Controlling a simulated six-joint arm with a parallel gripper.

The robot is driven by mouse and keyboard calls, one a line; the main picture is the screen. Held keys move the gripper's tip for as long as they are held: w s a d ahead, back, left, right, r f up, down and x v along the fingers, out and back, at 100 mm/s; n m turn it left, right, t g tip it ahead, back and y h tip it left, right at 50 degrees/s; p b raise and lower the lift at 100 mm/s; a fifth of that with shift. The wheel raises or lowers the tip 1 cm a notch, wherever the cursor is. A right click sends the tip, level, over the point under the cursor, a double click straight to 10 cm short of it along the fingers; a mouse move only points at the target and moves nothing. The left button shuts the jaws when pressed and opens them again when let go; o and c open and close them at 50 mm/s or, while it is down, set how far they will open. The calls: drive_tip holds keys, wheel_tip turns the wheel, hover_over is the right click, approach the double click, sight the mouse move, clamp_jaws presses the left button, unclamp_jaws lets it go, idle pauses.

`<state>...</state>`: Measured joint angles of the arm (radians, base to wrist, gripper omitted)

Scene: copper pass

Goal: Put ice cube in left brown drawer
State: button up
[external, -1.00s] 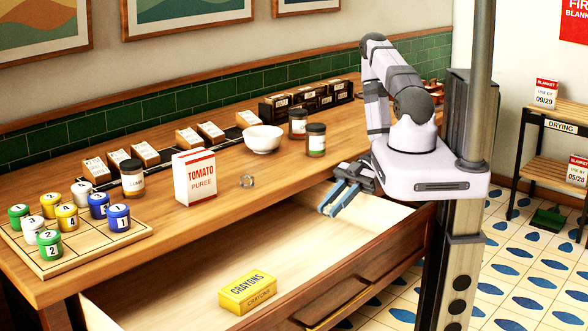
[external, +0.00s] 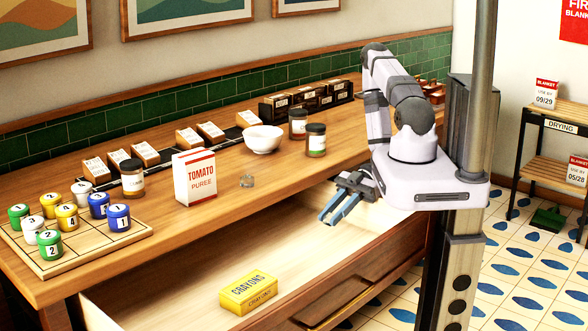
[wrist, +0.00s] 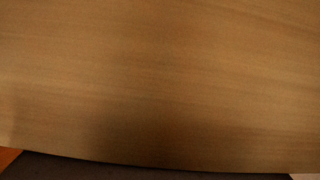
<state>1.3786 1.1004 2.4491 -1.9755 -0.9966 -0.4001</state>
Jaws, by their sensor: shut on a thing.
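A brown-fronted drawer (external: 352,287) stands pulled open below the counter, with a pale inside. I cannot tell whether it is the left one.
A yellow crayon box (external: 248,292) lies in the drawer. On the counter are the tomato carton (external: 195,179), a white bowl (external: 263,140), jars (external: 316,141) and a board (external: 92,255) with several numbered pots.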

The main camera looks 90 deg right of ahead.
drive_tip(key=o, duration=1)
drive_tip(key=shift+s+d+f, duration=0.1)
drive_tip(key=shift+d+f, duration=0.05)
drive_tip(key=shift+f, duration=0.55)
drive_tip(key=shift+r, duration=0.6)
drive_tip(key=shift+d+r+p, duration=0.25)
drive_tip(key=shift+p, duration=0.4)
drive_tip(key=p+v, duration=0.2)
drive_tip(key=v, duration=0.1)
drive_tip(key=p+v, duration=0.2)
drive_tip(key=v, duration=0.2)
drive_tip(key=p+v, duration=0.2)
drive_tip(key=v, duration=0.2)
drive_tip(key=shift+s+r+p, duration=0.15)
drive_tip(key=shift+r+p, duration=0.2)
drive_tip(key=shift+p, duration=0.05)
